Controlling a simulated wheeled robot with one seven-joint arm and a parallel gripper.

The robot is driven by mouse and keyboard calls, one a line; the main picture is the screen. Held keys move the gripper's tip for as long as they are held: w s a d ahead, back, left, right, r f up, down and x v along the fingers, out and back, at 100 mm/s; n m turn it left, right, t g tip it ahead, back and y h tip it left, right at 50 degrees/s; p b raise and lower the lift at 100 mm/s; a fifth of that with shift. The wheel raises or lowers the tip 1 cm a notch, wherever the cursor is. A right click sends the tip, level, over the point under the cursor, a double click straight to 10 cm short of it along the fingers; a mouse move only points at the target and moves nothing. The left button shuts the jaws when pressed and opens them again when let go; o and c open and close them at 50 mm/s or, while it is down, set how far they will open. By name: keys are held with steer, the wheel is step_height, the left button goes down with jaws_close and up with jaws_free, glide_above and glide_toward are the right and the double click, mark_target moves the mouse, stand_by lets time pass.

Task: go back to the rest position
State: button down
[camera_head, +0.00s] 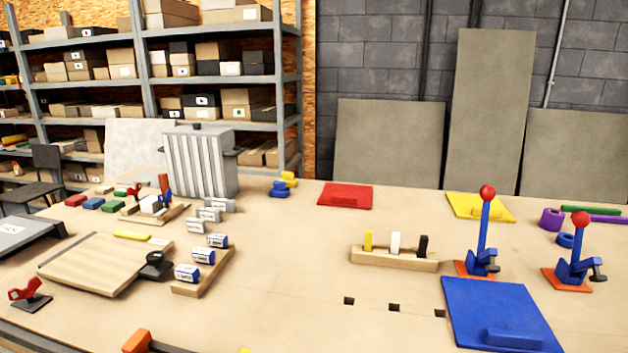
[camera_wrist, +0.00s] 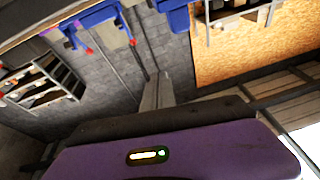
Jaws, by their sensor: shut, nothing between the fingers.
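My gripper (camera_wrist: 158,80) shows in the wrist view, with a purple hand below and a dark bar along the hand's top edge. Its two pale grey fingers stand side by side, shut and empty. A small lit oval shows on the purple hand. The fingers point at a grey block wall and touch nothing that I can see. My gripper and arm do not show in the head view.
The workbench (camera_head: 300,245) holds a wooden rack with yellow, white and black pieces (camera_head: 395,243), two blue levers with red knobs (camera_head: 485,215), a blue panel (camera_head: 470,300) and a grey ribbed container (camera_head: 200,160). The bench middle is mostly clear. Shelves (camera_head: 220,30) stand behind.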

steer(key=s+a+f+n+g+y, duration=0.1)
steer(key=s+f+g+y, duration=0.1)
steer(key=s+f, duration=0.4)
steer(key=s+a+f+n+g+y, duration=0.1)
steer(key=s+f, duration=0.4)
steer(key=s, duration=0.5)
steer(key=n+g+y, duration=0.1)
steer(key=g, duration=0.1)
steer(key=shift+s+a+f+g+y, duration=0.3)
steer(key=shift+s+f+g+y, duration=0.1)
